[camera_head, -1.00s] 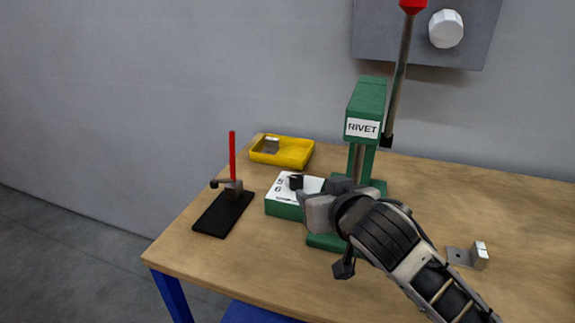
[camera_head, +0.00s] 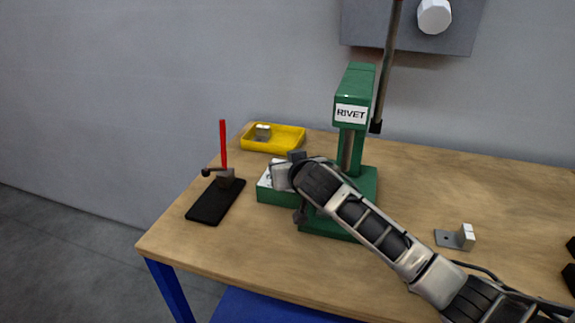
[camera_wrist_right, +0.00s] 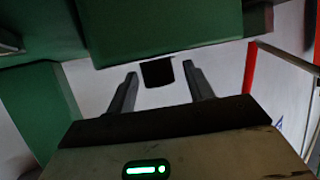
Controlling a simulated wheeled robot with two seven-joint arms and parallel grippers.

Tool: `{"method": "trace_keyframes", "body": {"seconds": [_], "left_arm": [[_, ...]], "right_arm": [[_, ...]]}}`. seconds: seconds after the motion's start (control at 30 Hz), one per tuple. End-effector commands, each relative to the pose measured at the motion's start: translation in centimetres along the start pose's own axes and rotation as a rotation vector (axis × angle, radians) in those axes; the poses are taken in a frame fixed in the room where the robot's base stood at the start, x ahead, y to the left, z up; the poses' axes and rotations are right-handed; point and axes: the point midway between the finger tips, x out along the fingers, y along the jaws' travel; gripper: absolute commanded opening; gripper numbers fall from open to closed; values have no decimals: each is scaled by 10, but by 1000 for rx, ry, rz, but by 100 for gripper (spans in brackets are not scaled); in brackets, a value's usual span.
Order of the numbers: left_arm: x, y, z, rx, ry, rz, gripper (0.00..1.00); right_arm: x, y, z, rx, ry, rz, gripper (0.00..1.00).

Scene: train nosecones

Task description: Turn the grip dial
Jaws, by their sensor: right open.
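The grip dial is a small black knob (camera_wrist_right: 157,72) on a pale face, seen in the right wrist view between and just ahead of my two fingertips. Contact cannot be told. My right gripper (camera_wrist_right: 160,78) is open, with one finger on each side of the knob. In the head view my right gripper (camera_head: 283,174) is over the low green box with a white top (camera_head: 275,195) and hides the dial and most of the top. My left gripper is not in view.
The green rivet press (camera_head: 351,95) stands just right of the box, close to my right arm. A black stand with a red lever (camera_head: 216,202) is to the left. A yellow tray (camera_head: 290,147) lies behind. A metal bracket (camera_head: 458,238) lies right. The wooden table's (camera_head: 240,260) front is clear.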

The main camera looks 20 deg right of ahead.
Motion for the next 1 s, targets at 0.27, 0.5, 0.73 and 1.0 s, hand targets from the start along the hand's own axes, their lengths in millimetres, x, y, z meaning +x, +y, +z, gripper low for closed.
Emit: {"method": "trace_keyframes", "body": {"seconds": [0.27, 0.5, 0.73, 1.0], "left_arm": [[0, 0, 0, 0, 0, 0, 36], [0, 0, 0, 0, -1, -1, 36], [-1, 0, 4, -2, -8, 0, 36], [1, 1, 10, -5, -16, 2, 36]], "right_arm": [[3, 0, 0, 0, -1, 0, 52], [2, 0, 0, -1, -1, 0, 7], [2, 0, 1, 5, -1, 12, 8], [3, -2, 2, 53, -3, 118, 8]]}}
